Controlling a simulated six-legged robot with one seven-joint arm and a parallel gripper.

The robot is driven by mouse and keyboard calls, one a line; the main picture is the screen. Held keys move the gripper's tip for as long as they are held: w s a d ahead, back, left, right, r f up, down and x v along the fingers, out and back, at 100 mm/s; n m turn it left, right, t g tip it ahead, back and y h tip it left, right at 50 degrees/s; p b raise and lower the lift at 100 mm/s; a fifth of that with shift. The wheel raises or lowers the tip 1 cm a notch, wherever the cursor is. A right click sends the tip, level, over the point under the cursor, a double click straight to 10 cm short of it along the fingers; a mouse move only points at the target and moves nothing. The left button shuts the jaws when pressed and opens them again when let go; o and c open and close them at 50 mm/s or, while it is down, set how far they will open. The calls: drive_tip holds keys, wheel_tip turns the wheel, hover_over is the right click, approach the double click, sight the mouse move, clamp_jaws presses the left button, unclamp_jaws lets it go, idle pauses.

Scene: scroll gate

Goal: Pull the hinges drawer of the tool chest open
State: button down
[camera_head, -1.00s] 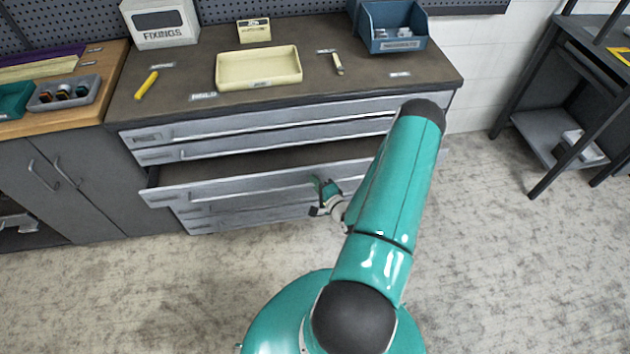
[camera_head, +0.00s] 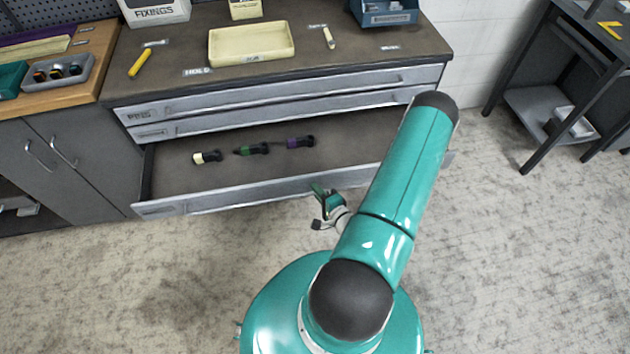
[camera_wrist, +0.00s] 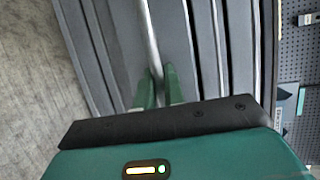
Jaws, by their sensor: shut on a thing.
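The tool chest (camera_head: 440,77) stands in front of me, with a lower drawer (camera_head: 165,208) pulled well out. Its front label is not readable, so I cannot tell whether it is the hinges drawer. Inside lie three screwdriver-like tools: one with a pale end (camera_head: 207,157), one green (camera_head: 252,149) and one purple (camera_head: 299,142). My gripper (camera_head: 325,205) is at the middle of this drawer's front. In the wrist view, its green fingers (camera_wrist: 158,88) are shut around the long bar handle (camera_wrist: 149,40). My arm hides the drawer's right part.
Two upper drawers are shut, the top one labelled PINS (camera_head: 140,114). A dark bench (camera_head: 560,70) stands at right. The floor before the chest is clear.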

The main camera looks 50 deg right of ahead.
drive_tip(key=shift+s+a, duration=0.55)
drive_tip(key=shift+s, duration=0.2)
drive_tip(key=c, duration=1.8)
unclamp_jaws()
drive_tip(key=shift+o, duration=0.2)
drive_tip(key=v, duration=0.7)
drive_tip(key=shift+s, duration=0.3)
